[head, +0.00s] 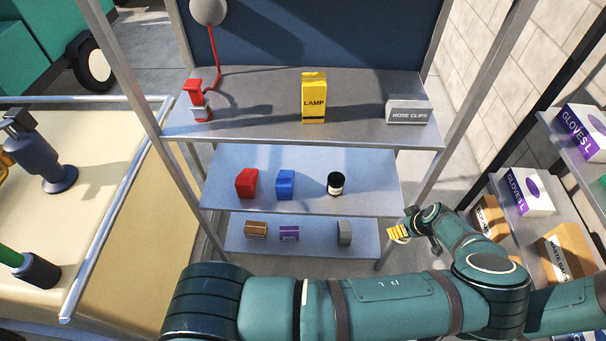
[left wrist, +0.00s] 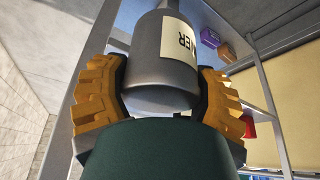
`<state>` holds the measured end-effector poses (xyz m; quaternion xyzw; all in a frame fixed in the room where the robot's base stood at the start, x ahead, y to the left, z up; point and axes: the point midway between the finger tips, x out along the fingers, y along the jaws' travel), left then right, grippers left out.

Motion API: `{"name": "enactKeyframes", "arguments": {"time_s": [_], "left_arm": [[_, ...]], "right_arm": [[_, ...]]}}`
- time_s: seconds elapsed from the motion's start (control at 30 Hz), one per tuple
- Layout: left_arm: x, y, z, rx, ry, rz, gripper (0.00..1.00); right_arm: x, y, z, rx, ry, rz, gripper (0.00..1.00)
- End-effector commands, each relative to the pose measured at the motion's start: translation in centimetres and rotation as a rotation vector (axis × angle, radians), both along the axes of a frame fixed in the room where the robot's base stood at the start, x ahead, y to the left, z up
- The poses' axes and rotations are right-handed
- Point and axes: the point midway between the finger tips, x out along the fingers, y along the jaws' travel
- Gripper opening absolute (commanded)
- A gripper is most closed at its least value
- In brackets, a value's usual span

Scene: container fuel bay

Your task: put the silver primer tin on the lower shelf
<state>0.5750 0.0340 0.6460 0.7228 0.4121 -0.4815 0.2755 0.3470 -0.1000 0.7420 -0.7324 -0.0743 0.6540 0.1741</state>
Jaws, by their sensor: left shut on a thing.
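The silver primer tin (left wrist: 165,75) fills the middle of the left wrist view, a grey metal can with a cream label whose visible letters end in "MER". My left gripper (left wrist: 160,105) is shut on it, one orange finger on each side. In the head view my left gripper (head: 399,232) is at the right end of the rack, beside the right front post, and the tin is mostly hidden there. The rack has a middle shelf (head: 310,165) and a lowest shelf (head: 320,238) below the top one. My right gripper is not in view.
The middle shelf holds a red box (head: 247,183), a blue box (head: 285,184) and a dark jar (head: 335,184). The lowest shelf holds a brown box (head: 256,229), a purple box (head: 289,233) and a grey box (head: 344,232), with bare space between purple and grey.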

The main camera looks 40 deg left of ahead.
Motion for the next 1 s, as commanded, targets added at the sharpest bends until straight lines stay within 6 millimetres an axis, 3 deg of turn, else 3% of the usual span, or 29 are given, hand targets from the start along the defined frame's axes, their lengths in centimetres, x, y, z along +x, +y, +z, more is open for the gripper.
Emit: {"name": "enactKeyframes", "arguments": {"time_s": [0.2, 0.33, 1.0], "left_arm": [[0.2, 0.0, 0.0, 0.001, -0.001, -0.051, 0.21], [0.8, 1.0, -0.1, 0.000, -0.001, -0.048, 0.21], [9.2, 13.7, -0.2, 0.001, -0.001, -0.048, 0.21]], "right_arm": [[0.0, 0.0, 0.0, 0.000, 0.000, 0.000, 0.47], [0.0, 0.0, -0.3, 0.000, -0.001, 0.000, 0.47], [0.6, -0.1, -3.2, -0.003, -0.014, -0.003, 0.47]]}}
